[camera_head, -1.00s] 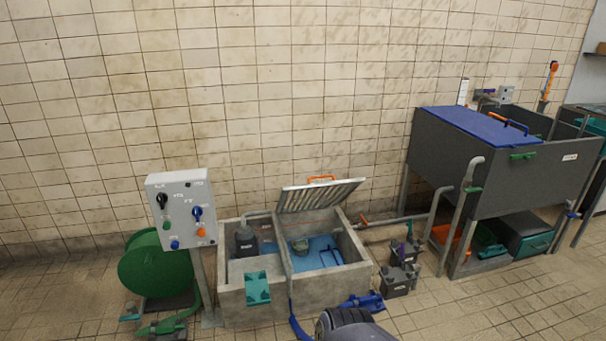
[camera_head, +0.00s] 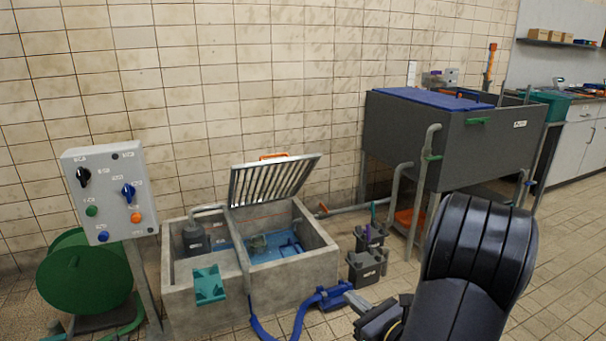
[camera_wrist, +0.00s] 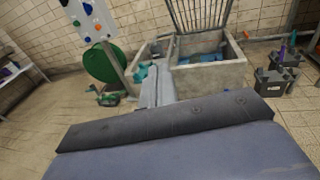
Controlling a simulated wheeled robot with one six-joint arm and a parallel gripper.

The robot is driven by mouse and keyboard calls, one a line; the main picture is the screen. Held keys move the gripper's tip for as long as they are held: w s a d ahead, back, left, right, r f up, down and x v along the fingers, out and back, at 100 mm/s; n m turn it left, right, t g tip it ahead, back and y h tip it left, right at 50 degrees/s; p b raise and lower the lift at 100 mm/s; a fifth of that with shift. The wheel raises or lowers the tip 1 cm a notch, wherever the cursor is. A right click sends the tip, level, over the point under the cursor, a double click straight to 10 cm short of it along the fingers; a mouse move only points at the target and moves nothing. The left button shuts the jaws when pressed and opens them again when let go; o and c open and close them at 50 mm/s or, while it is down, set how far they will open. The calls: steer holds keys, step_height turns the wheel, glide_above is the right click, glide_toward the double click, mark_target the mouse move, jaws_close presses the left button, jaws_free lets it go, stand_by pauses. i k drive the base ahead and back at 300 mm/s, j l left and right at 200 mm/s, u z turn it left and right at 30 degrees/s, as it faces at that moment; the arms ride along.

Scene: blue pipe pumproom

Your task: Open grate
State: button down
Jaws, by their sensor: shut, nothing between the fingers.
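The grate (camera_head: 275,181) is a grey slatted panel with an orange handle (camera_head: 273,156) on its far upper edge. It stands raised and tilted above the right part of a concrete pit (camera_head: 305,268), which lies uncovered. In the wrist view the grate's slats (camera_wrist: 203,14) rise behind the pit (camera_wrist: 208,80). My gripper (camera_head: 358,302) is low in front of the pit's right side, apart from the grate. Its narrow grey fingers (camera_wrist: 153,88) show in the wrist view, shut and empty. The grate's hinge is not clearly visible.
A control box (camera_head: 110,192) on a post and a green hose reel (camera_head: 84,285) stand left. A blue hose (camera_head: 298,317) lies on the floor in front of the pit. Grey battery-like boxes (camera_head: 366,266) and a dark tank (camera_head: 450,150) stand right. Floor is free at far right.

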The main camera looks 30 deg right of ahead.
mark_target(314, 158)
steer(key=i+l, duration=0.2)
steer(key=i, duration=0.35)
steer(key=i+l+z, duration=0.1)
steer(key=i+l, duration=0.15)
steer(key=i, duration=0.25)
steer(key=i+l+z, duration=0.1)
steer(key=i, duration=0.45)
steer(key=i+l, duration=0.25)
steer(key=i, duration=0.3)
